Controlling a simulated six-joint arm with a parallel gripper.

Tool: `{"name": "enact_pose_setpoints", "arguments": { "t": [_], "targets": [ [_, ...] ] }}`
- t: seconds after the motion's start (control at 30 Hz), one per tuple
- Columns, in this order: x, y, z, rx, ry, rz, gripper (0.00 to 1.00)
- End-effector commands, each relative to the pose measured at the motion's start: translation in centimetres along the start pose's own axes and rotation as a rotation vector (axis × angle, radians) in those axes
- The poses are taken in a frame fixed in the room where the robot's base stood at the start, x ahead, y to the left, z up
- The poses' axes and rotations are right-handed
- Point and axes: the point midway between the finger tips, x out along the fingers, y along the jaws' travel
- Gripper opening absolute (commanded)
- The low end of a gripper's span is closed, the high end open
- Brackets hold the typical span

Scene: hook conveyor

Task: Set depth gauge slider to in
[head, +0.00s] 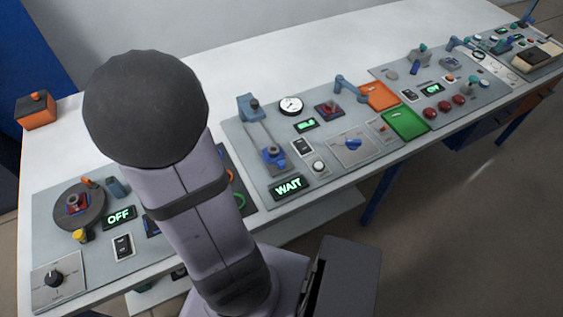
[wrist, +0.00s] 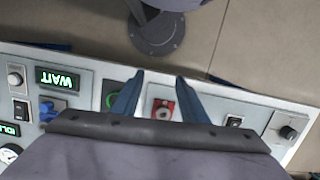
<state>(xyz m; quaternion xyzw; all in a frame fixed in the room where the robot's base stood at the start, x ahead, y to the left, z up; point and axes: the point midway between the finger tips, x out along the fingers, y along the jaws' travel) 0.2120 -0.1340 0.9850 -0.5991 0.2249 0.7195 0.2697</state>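A blue slider block (head: 274,157) sits at the near end of a slanted grey rail in the head view, left of a rocker switch. It is probably the depth gauge slider, but I cannot read its label. The rail runs back to a blue-grey upright block (head: 250,107). In the wrist view the slider (wrist: 50,108) shows upside down at the left, partly hidden by my gripper body. My gripper (wrist: 160,76) has two blue fingers, apart, with a red piece with a pale ring (wrist: 162,109) visible between them and no contact seen. In the head view my arm hides the gripper.
A "WAIT" display (head: 289,187) stands in front of the slider. A dial gauge (head: 291,106) and a rocker switch (head: 303,147) are nearby. A turntable (head: 78,206) and an "OFF" display (head: 119,217) lie at left.

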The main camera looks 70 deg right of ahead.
Motion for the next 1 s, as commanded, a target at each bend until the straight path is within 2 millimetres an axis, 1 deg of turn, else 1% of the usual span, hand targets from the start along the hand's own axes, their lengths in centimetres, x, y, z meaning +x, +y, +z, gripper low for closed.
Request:
{"name": "enact_pose_setpoints", "arguments": {
  "t": [0.03,0.17,0.2,0.27,0.3,0.47,0.5,0.6,0.67,0.77,0.87,0.9,1.0],
  "targets": [
    [0.9,1.8,-0.6,0.083,-0.014,-0.016,0.40],
    [2.4,6.2,-2.0,0.269,-0.029,-0.054,0.40],
    [2.8,7.6,-2.5,0.322,-0.031,-0.065,0.40],
    [3.4,9.6,-3.0,0.394,-0.032,-0.079,0.40],
    [3.8,11.0,-3.3,0.437,-0.030,-0.088,0.40],
    [5.0,16.2,-4.5,0.570,-0.015,-0.113,0.40],
    [5.2,17.6,-4.8,0.597,-0.007,-0.116,0.40],
    [5.5,20.8,-5.9,0.635,0.018,-0.119,0.40],
    [5.4,22.4,-6.7,0.638,0.036,-0.115,0.40],
    [4.5,24.3,-8.8,0.605,0.076,-0.098,0.40],
    [2.9,26.4,-10.9,0.561,0.130,-0.072,0.40],
    [1.9,27.2,-11.7,0.541,0.154,-0.060,0.40],
    [-0.1,28.8,-13.3,0.471,0.201,-0.031,0.40]
  ]
}}
